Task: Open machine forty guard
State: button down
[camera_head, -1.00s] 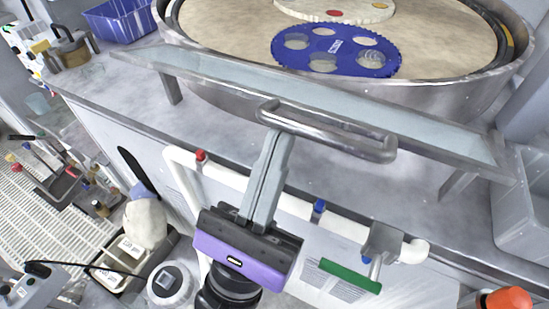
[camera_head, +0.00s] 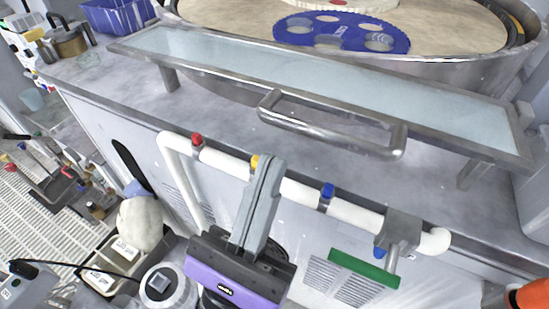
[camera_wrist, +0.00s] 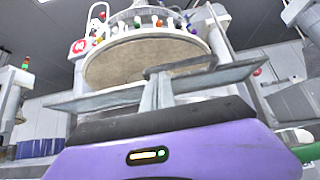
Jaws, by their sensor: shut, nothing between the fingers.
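The machine's guard is a clear panel (camera_head: 330,82) in a metal frame. It slopes along the front of a round basin (camera_head: 455,72), below its rim. Its bent metal handle (camera_head: 325,134) projects from the near edge. My purple-bodied gripper is in front of and below the handle, with its grey fingers (camera_head: 264,165) together and empty. The fingertips are apart from the handle in the camera_head view. In the camera_wrist view the fingers (camera_wrist: 157,90) point up towards the guard (camera_wrist: 92,103) and the tan platen (camera_wrist: 135,62).
A white pipe (camera_head: 300,193) with coloured valves runs across the machine's front, close behind my fingers. A blue disc with holes (camera_head: 345,32) lies on the platen. A blue bin (camera_head: 117,17) and a metal pot (camera_head: 68,42) stand at left. An orange object (camera_head: 530,293) is at lower right.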

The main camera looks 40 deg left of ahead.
jog(key=s+r+b+v, duration=0.1)
jog(key=v, duration=0.6)
